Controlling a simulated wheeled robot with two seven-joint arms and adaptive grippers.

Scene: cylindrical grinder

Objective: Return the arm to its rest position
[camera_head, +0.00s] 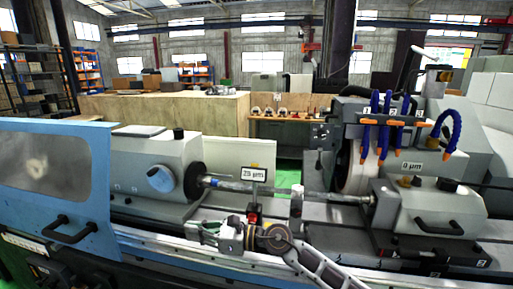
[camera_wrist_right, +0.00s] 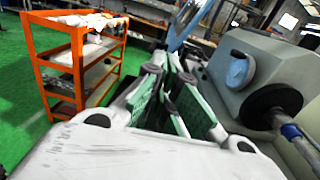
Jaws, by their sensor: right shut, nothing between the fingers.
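My right arm (camera_head: 318,268) comes in from the lower right of the head view and reaches along the front of the cylindrical grinder (camera_head: 150,205). My right gripper (camera_head: 198,232) points left, in front of the machine bed and below the workpiece shaft (camera_head: 232,186). In the right wrist view the green-padded fingers of the right gripper (camera_wrist_right: 178,95) are shut with nothing between them. The shaft also shows at the right edge there (camera_wrist_right: 300,140), apart from the fingers. My left gripper is not in view.
A blue sliding door (camera_head: 95,180) with a handle stands at left. A display reading about 23 µm (camera_head: 253,174) sits above the shaft. The grinding wheel (camera_head: 355,165) and blue coolant hoses (camera_head: 387,110) are at right. An orange shelf cart (camera_wrist_right: 75,62) stands on green floor.

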